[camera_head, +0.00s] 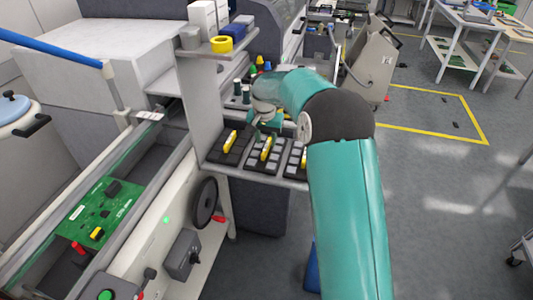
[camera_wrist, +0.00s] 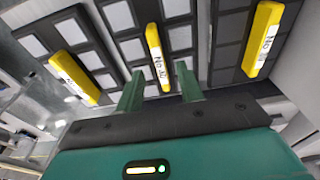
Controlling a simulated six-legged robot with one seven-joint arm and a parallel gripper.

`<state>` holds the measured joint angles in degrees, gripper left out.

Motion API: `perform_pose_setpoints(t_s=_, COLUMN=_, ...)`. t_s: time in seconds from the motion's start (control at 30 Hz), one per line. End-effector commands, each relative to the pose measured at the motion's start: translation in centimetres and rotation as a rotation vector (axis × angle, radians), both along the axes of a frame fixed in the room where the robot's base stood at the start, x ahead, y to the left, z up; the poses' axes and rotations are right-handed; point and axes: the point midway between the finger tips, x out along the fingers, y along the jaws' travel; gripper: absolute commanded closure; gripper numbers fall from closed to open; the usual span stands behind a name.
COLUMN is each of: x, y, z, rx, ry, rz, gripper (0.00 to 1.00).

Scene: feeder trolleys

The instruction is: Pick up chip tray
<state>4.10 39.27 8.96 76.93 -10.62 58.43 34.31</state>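In the head view the trays sit on a ledge, and the left yellow bar (camera_head: 230,142) is clear. My arm partly hides the right tray.
A small shelf (camera_head: 205,48) with a yellow tape roll (camera_head: 221,44) stands above the trays. Dark spools (camera_head: 241,92) and coloured cones stand behind them. A conveyor with a green circuit board (camera_head: 100,213) runs at left.

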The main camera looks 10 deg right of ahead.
Motion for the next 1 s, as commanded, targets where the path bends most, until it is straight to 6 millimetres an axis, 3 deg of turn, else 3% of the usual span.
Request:
perform_pose_setpoints(t_s=0.2, x=0.4, y=-0.2, z=-3.2, rx=0.001, ry=0.002, rz=0.000, gripper=0.63)
perform_pose_setpoints(t_s=0.43, x=0.4, y=-0.2, z=-3.5, rx=0.000, ry=0.000, rz=0.000, gripper=0.63)
perform_pose_setpoints(t_s=0.47, x=0.4, y=-0.2, z=-3.5, rx=0.000, ry=0.000, rz=0.000, gripper=0.65)
perform_pose_setpoints(t_s=0.63, x=0.4, y=-0.2, z=-3.5, rx=0.000, ry=0.001, rz=0.000, gripper=0.98)
perform_pose_setpoints(t_s=1.0, x=0.4, y=-0.2, z=-3.3, rx=0.001, ry=0.000, rz=0.000, gripper=1.00)
